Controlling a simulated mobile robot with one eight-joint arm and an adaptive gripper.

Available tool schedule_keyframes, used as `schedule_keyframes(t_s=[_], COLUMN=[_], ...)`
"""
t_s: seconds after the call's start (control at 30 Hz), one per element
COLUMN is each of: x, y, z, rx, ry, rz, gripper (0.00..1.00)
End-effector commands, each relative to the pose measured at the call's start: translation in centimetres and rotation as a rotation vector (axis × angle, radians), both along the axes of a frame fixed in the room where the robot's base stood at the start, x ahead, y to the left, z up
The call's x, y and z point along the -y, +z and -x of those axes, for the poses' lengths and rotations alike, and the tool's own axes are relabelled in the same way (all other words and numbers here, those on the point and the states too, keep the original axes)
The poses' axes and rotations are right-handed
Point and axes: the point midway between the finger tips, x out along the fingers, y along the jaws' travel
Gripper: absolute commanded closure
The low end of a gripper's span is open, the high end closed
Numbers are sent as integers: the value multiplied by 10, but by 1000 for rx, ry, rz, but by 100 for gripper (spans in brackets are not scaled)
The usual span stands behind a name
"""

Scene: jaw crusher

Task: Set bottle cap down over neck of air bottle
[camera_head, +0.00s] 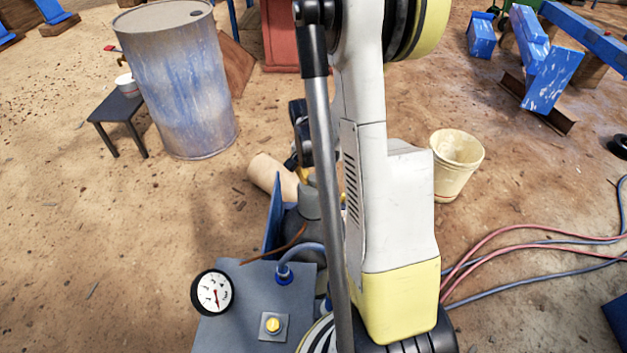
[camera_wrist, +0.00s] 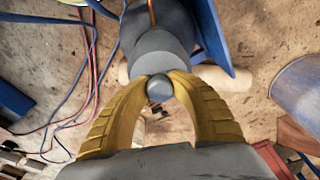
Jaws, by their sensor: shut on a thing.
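My gripper (camera_wrist: 159,88) has yellow ridged fingers shut on the small round knob of the grey bottle cap (camera_wrist: 158,50) in the wrist view. In the head view the cap (camera_head: 310,203) is a light grey cylinder, partly behind my arm. The darker grey air bottle (camera_head: 292,226) shows just below it, and in the wrist view the bottle (camera_wrist: 160,18) lies directly beyond the cap. The cap is lined up with the bottle's top and hides the neck. I cannot tell whether the cap touches it. The gripper is mostly hidden in the head view.
A blue plate (camera_head: 273,214) stands beside the bottle. A grey panel carries a gauge (camera_head: 212,293) and a yellow button (camera_head: 273,325). A tan cylinder (camera_head: 267,171) lies behind.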

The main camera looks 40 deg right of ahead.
Motion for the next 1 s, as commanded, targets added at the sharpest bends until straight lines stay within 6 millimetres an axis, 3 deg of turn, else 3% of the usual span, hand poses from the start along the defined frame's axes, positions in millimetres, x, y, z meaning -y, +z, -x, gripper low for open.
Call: schedule_keyframes(t_s=[0.07, 0.1, 0.17, 0.57, 1.0], x=[0, 0, 0, -1, -12], y=[0, 0, 0, 8, 96], z=[0, 0, 0, 0, 5], rx=[0, 0, 0, 0, 0], ry=[0, 0, 0, 0, 1], rz=[0, 0, 0, 0, 0], gripper=[100, 70, 53, 53, 53])
